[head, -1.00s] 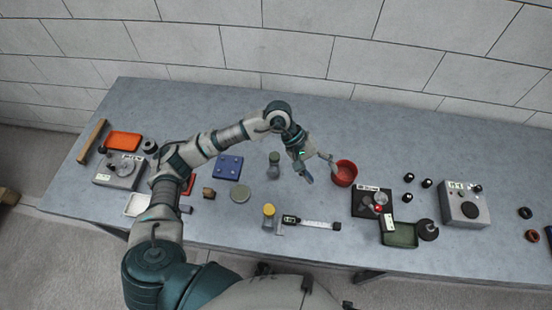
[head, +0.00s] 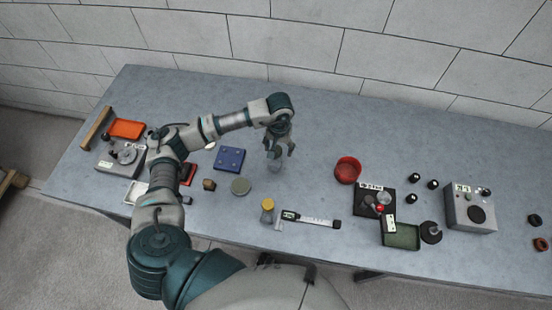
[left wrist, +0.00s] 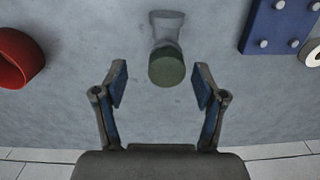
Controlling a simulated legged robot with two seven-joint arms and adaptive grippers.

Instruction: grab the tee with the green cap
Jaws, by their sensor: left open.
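The tee with the green cap (left wrist: 167,66) stands on the table in the left wrist view, its dark green round cap toward the camera and its grey body behind. In the head view the tee (head: 276,166) is partly hidden under my left gripper (head: 279,149). In the left wrist view my left gripper (left wrist: 160,85) is open, with one finger on each side of the cap and apart from it. Nothing is between the fingers' pads in contact. A similar tee with a yellow cap (head: 267,209) stands nearer the front edge. My right gripper is not seen.
A caliper-like tool (head: 312,219) lies in front. The table between tee and bowl is clear.

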